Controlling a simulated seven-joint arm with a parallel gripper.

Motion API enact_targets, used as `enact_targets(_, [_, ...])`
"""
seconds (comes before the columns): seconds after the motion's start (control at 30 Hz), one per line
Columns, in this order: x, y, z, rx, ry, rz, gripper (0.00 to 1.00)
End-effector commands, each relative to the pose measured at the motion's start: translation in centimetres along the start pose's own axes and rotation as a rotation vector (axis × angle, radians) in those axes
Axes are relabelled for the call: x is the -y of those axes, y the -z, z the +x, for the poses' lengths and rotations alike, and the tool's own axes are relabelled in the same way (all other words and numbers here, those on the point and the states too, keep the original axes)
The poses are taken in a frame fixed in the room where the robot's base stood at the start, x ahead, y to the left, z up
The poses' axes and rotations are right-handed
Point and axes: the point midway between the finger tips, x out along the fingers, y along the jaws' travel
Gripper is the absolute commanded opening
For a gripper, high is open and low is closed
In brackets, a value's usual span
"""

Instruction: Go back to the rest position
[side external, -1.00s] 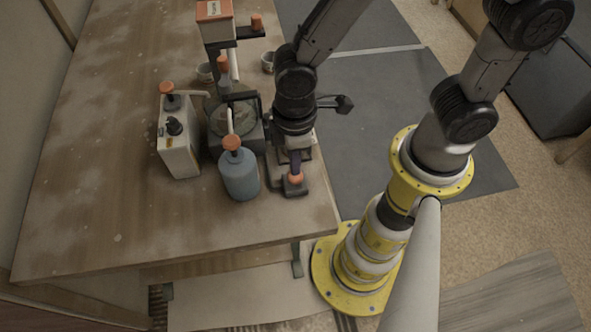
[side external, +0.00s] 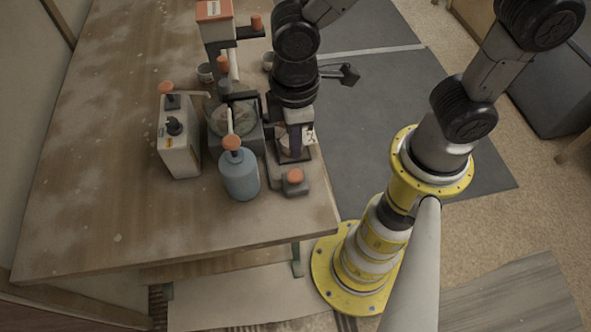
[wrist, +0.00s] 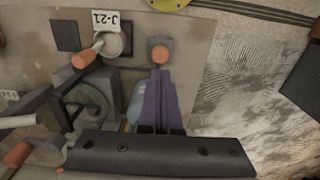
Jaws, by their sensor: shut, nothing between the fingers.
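My gripper (side external: 295,151) is above the right side of the table, over the base of the tall apparatus, with its purple fingers pointing down. In the wrist view the fingers (wrist: 159,76) lie side by side, shut and empty. The orange push button (side external: 295,175) on a small grey box is just in front of the fingers in the side view, apart from them. It also shows in the wrist view (wrist: 160,54), just beyond the fingertips.
A blue pump bottle (side external: 240,176), a white canister (side external: 178,146) and the tall apparatus (side external: 216,36) stand close on the left. The wooden table's (side external: 120,222) front is clear. Open floor with a dark mat (side external: 375,130) lies to the right.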

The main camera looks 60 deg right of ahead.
Motion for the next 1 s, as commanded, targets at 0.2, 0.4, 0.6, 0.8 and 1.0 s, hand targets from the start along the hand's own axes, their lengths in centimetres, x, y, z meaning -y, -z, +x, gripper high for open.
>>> enact_targets(0.2, [-0.3,0.0,0.0,-0.002,0.000,0.012,0.00])
enact_targets(0.4, [-5.0,-0.5,-4.6,-0.147,-0.029,0.179,0.00])
enact_targets(0.6, [-10.1,-7.0,-11.8,-0.359,-0.120,0.470,0.00])
enact_targets(0.8, [-10.3,-13.5,-14.7,-0.481,-0.203,0.687,0.00])
enact_targets(1.0, [-8.7,-16.1,-13.9,-0.478,-0.202,0.760,0.00])
